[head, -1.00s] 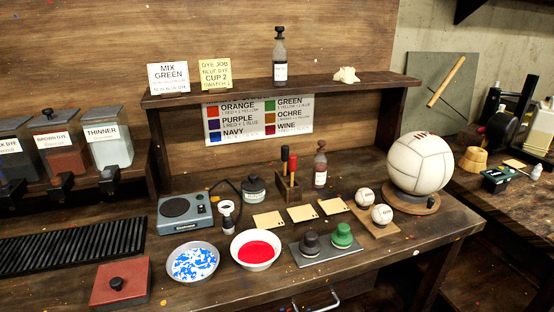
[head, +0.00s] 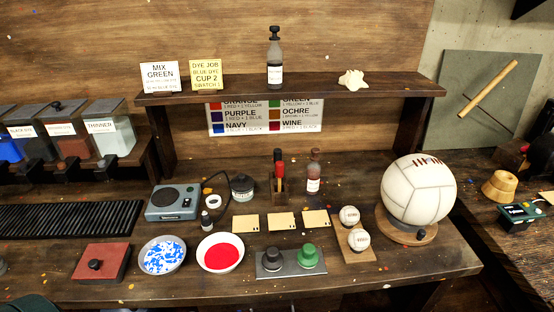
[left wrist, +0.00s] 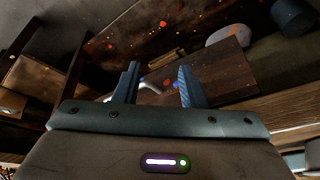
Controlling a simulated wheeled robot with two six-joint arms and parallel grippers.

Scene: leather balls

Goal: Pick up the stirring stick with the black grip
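The stirring stick with the black grip (head: 277,155) stands upright in a small wooden holder (head: 279,194) on the bench in the head view. A stick with a red grip (head: 280,169) stands in the same holder, right against it in the picture. The lower parts of both sticks are partly hidden by the holder. My left gripper (left wrist: 156,82) shows in the left wrist view with its two fingers apart and nothing between them. It is well away from the holder. My right gripper is in neither view.
A dye bottle (head: 314,172) stands just right of the holder, and a dark jar (head: 242,187) to its left. The shelf (head: 330,88) overhangs behind.

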